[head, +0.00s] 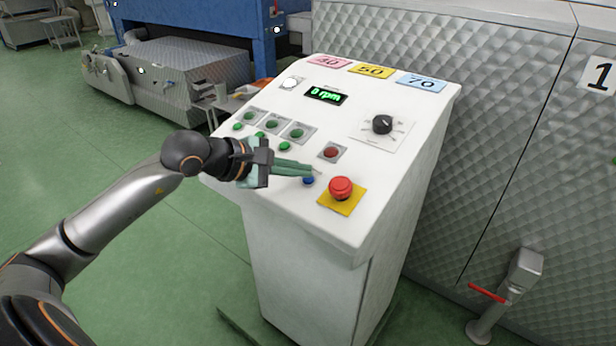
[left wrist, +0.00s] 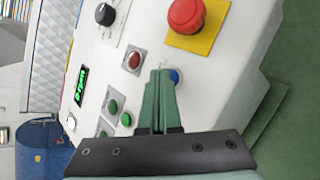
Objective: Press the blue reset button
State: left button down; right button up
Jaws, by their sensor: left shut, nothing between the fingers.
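The blue reset button (head: 308,180) sits low on the sloped white control panel (head: 265,175), left of the red mushroom button. My left gripper (head: 312,170) is shut and empty, with its green fingertips right at the blue button in the head view. In the left wrist view, the blue button (left wrist: 175,76) shows just right of the closed fingertips (left wrist: 160,72), partly hidden by them. I cannot tell whether the fingertips touch it. My right gripper is not in view.
A red mushroom button (head: 341,188) on a yellow plate stands close to the right. A red square-framed button (head: 331,152), a black knob (head: 382,124) and several green buttons (head: 285,146) are nearby. The display (head: 326,95) reads 0 rpm.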

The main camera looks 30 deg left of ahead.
pick_arm(q)
jog(key=shift+s+r, duration=0.2)
jog(key=shift+r, duration=0.35)
jog(key=shift+r, duration=0.1)
jog(key=r, duration=0.2)
jog(key=s+r+p, duration=0.1)
jog(key=r, duration=0.1)
jog(key=shift+s+a+r, duration=0.1)
jog(key=shift+s+r, duration=0.1)
jog(key=shift+r, duration=0.1)
dwell(0.6)
